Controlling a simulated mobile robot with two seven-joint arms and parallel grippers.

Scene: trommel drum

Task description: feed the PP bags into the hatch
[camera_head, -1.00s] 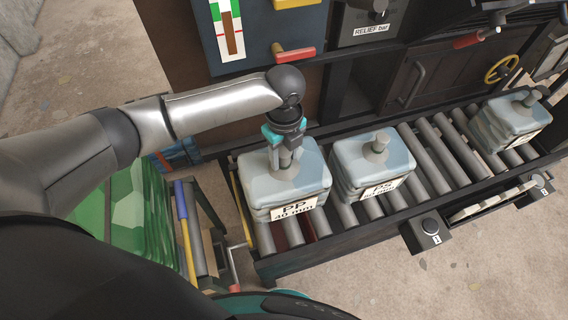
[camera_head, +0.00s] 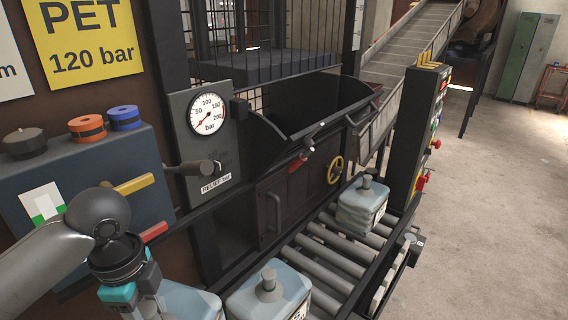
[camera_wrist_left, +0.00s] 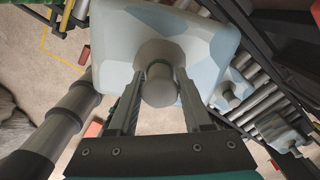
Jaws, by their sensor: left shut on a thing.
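My left gripper (camera_head: 135,300) is shut on the top knob of the nearest pale blue PP bag (camera_head: 190,301), at the lower edge of the head view. In the left wrist view the left gripper (camera_wrist_left: 159,82) has a finger on each side of the knob, with the bag (camera_wrist_left: 205,42) beyond it. I cannot tell whether this bag is clear of the rollers. A second bag (camera_head: 270,299) stands beside it, and a third bag (camera_head: 363,207) stands farther along the roller conveyor (camera_head: 325,262). The dark hatch (camera_head: 322,104) gapes open above the conveyor. My right gripper is out of view.
A pressure gauge (camera_head: 207,113) and relief bar lever (camera_head: 200,167) stand left of the hatch. Below it is a closed door (camera_head: 290,203) with a yellow handwheel (camera_head: 335,170). A control post (camera_head: 415,140) rises at the conveyor's far end. The floor at right is open.

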